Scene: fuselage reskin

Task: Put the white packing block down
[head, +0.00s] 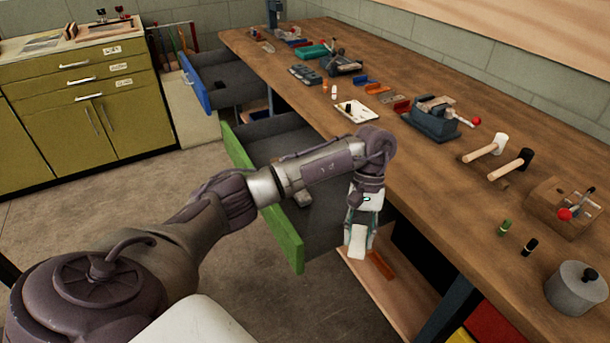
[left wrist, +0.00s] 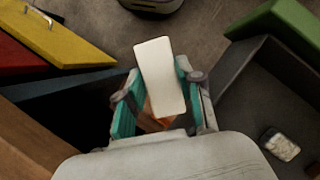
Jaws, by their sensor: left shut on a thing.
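The white packing block (left wrist: 160,75) is a plain white oblong held between the two teal-lined fingers of my left gripper (left wrist: 158,100) in the left wrist view. In the head view the left gripper (head: 360,230) points down in front of the workbench's front edge, beside the open green-fronted drawer, and the block (head: 357,240) shows at its fingertips. The block hangs in the air, clear of the bench top. My right gripper is not in view.
The green-fronted drawer (head: 262,195) stands open, with a small pale object (left wrist: 281,145) inside. A blue-fronted drawer (head: 195,83) is open farther back. The wooden workbench (head: 420,165) carries mallets, a vise and small parts. A lower wooden shelf (head: 385,290) lies under the gripper.

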